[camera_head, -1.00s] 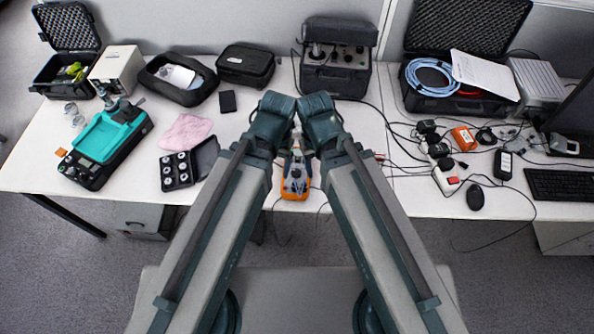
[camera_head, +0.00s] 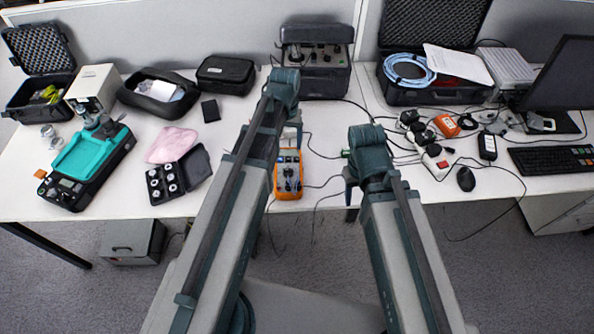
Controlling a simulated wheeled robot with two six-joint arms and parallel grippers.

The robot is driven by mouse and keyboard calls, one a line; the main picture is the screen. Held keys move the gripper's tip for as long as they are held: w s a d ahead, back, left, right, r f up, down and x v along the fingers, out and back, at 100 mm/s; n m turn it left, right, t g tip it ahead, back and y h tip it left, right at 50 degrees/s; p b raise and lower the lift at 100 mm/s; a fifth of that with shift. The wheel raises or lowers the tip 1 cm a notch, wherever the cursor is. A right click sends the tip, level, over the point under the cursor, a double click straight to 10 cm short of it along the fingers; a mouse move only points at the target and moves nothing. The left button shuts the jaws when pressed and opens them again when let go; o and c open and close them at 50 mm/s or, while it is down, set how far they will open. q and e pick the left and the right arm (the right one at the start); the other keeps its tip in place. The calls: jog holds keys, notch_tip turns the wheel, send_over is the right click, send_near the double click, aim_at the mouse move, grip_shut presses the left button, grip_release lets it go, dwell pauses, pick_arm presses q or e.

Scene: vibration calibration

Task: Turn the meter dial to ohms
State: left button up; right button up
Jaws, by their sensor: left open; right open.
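The orange meter (camera_head: 289,182) lies on the white table near its front edge, with its dark face and dial up. Its upper end is partly hidden by my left arm and gripper. My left gripper (camera_head: 292,120) is at the meter's upper end, mostly hidden behind its own arm; it is open, and I cannot tell whether it touches the meter. My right gripper (camera_head: 349,178) is open and empty, to the right of the meter and apart from it, by the table's front edge. The dial's setting is too small to read.
A black case of weights (camera_head: 166,183) and a teal-topped device (camera_head: 88,160) stand left. A dark instrument case (camera_head: 317,82) stands behind.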

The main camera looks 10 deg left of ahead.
aim_at(288, 169)
pick_arm(q)
jog(key=shift+f, duration=0.2)
notch_tip(288, 169, down, 14)
jog(key=b, duration=1.4)
jog(key=shift+r, duration=0.25)
grip_shut()
